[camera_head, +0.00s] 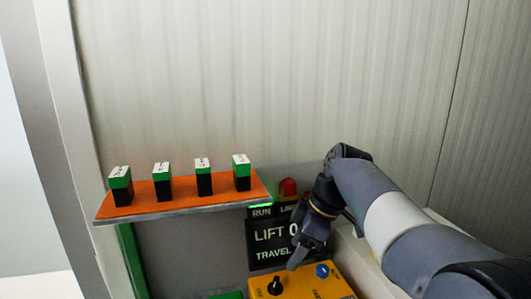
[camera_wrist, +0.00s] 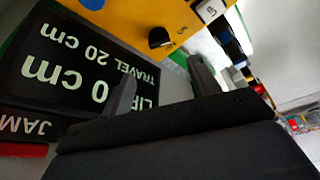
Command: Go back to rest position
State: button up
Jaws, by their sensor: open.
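My gripper (camera_head: 299,257) hangs at the end of my arm, in front of the black display panel (camera_head: 262,243) and just above the yellow control box (camera_head: 315,287). In the wrist view my gripper (camera_wrist: 163,86) has its two fingers apart with nothing between them. The display panel (camera_wrist: 75,60) reads "LIFT 0 cm" and "TRAVEL 20 cm", upside down there. The yellow box (camera_wrist: 135,20) carries a black knob (camera_wrist: 159,37) and a blue button (camera_wrist: 93,4). In the head view the knob (camera_head: 275,285) and blue button (camera_head: 322,271) lie on either side of the fingertips.
An orange shelf (camera_head: 140,212) at left holds several green-and-black blocks (camera_head: 202,185) with white tops. A red lamp (camera_head: 288,187) sits above the panel, beside a lit green strip (camera_head: 260,206) marked RUN. A ribbed pale wall (camera_head: 260,80) stands behind; space above the shelf is clear.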

aim_at(275, 281)
jog(key=x, duration=1)
jog(key=shift+b, duration=0.35)
jog(key=shift+a+f, duration=0.2)
jog(key=shift+f, duration=0.05)
jog(key=shift+s+r+m+t, duration=0.15)
jog(key=shift+m+t, duration=0.25)
jog(key=shift+m, duration=0.5)
jog(key=m+t+h+p, duration=0.1)
jog(key=m, duration=0.3)
jog(key=shift+s+a+m+t+h+p, duration=0.1)
jog(key=shift+m+t+h+p, duration=0.3)
jog(key=shift+m, duration=1.1)
jog(key=shift+a+m+t+h+p, duration=0.1)
jog(key=shift+m+t+h+p, duration=0.25)
jog(key=shift+m, duration=1.15)
jog(key=shift+r+h, duration=0.1)
jog(key=shift+h, duration=0.15)
jog(key=v, duration=1)
jog(key=shift+d, duration=0.1)
